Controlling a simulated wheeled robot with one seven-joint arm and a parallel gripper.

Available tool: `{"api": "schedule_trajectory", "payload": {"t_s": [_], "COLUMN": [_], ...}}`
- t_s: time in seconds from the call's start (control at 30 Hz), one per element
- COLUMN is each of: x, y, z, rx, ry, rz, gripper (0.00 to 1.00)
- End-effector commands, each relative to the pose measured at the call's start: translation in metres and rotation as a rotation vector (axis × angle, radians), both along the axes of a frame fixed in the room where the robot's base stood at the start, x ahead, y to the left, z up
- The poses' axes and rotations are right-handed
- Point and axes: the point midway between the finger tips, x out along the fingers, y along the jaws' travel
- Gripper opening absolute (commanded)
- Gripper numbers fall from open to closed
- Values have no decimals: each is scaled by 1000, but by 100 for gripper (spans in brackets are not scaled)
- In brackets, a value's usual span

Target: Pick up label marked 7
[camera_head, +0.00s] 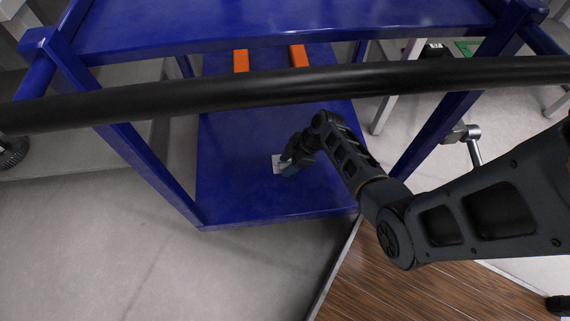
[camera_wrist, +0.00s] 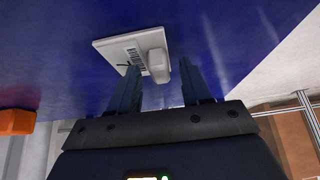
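A white label (camera_wrist: 108,46) lies on the blue lower shelf of a cart. In the wrist view it is a flat square plate with dark barcode-like marks and a raised pale block on its near side. I cannot read a number on it. In the head view the label (camera_head: 277,161) is a small white patch, partly hidden by my gripper (camera_head: 288,168). In the wrist view my gripper (camera_wrist: 159,66) is open, with its two fingers apart and the raised block lying between the fingertips. I cannot tell whether the fingers touch it.
The blue lower shelf (camera_head: 235,190) is mostly bare around the label. Two orange pieces (camera_head: 241,61) (camera_head: 299,56) lie farther back. The cart's upper shelf (camera_head: 280,20) overhangs the back, and a black bar (camera_head: 300,88) crosses the head view. Blue posts (camera_head: 150,165) stand at the sides.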

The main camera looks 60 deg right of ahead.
Motion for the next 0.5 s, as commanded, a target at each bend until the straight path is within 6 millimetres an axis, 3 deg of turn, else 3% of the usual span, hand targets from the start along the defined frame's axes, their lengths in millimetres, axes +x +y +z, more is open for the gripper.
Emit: {"api": "schedule_trajectory", "payload": {"t_s": [0.5], "x": [0], "y": [0], "z": [0], "rx": [0], "ry": [0], "rz": [0], "gripper": [0]}}
